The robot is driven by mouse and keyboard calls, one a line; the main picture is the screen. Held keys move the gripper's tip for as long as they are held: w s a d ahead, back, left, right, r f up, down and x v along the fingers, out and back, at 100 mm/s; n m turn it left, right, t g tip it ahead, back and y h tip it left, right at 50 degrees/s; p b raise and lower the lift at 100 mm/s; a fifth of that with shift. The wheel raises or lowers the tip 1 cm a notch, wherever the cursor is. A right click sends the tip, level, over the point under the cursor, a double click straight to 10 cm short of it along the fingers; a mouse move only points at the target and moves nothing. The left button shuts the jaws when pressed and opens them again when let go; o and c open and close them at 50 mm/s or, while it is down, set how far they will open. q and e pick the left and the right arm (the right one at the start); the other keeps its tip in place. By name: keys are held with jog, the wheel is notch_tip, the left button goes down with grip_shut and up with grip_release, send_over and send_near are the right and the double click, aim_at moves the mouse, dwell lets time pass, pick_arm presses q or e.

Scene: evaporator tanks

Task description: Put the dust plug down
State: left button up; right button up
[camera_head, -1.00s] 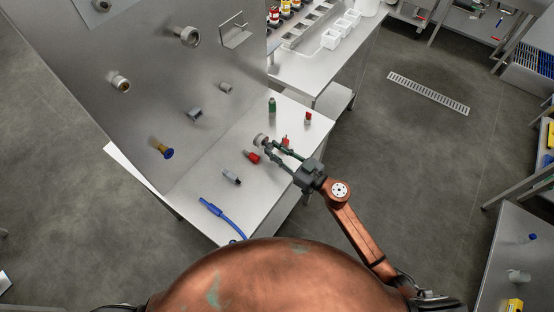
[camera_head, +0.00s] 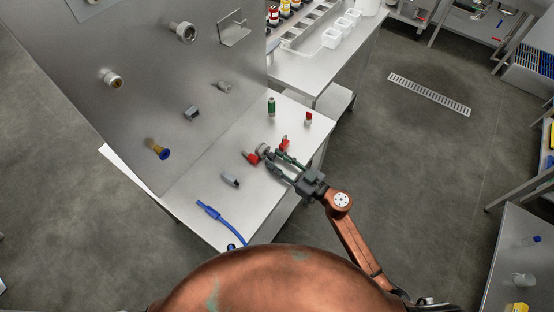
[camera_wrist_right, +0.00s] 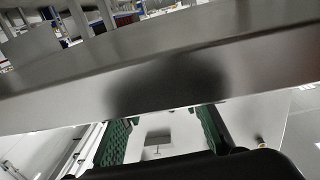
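The dust plug, a grey round piece (camera_head: 264,149), is at the fingertips of my right gripper (camera_head: 272,157) in the head view. The gripper reaches in over the steel table, and its two fingers are apart by about the plug's width, one on each side. It appears shut on the plug, low over or at the tabletop; I cannot tell whether the plug touches it. In the right wrist view the green finger pads (camera_wrist_right: 163,133) stand apart, and the plug cannot be made out there. My left gripper is not in view.
A red fitting (camera_head: 251,158) lies just left of the plug, and another red piece (camera_head: 284,143) is close behind the fingers. A grey fitting (camera_head: 231,180), a blue hose (camera_head: 222,219) and a green-bodied piece (camera_head: 271,106) are also on the table (camera_head: 205,178). A steel panel (camera_head: 150,60) rises at the left.

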jog(key=shift+o, duration=0.6)
jog(key=shift+r, duration=0.25)
jog(key=p+v, duration=0.1)
jog(key=v, duration=1.1)
